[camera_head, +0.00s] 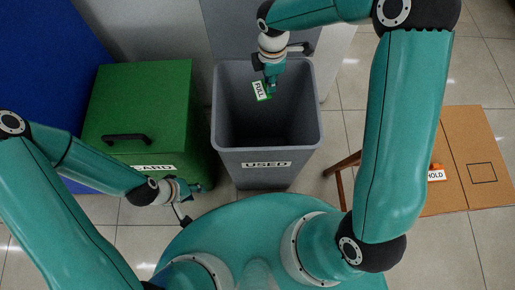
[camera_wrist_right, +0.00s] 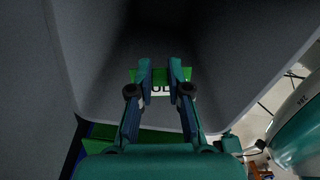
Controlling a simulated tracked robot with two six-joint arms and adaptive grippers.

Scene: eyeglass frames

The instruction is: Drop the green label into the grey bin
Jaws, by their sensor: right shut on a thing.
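The green label (camera_head: 262,90) is a small white card with a green border and the word FULL. My right gripper (camera_head: 270,86) is shut on it, over the open mouth of the grey bin (camera_head: 268,170), whose front reads USED. In the right wrist view, the label (camera_wrist_right: 160,88) sits between the fingertips of the right gripper (camera_wrist_right: 160,85), with the bin's dark inside (camera_wrist_right: 90,60) around and below. My left gripper (camera_head: 183,215) is low beside the green box, left of the bin; its fingers are too small to read.
A green lidded box (camera_head: 140,105) with a black handle and a CARD label stands left of the bin. A brown table (camera_head: 460,190) with a HOLD sign (camera_head: 436,175) is at the right. A blue panel (camera_head: 45,60) is at the far left. Tiled floor shows between.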

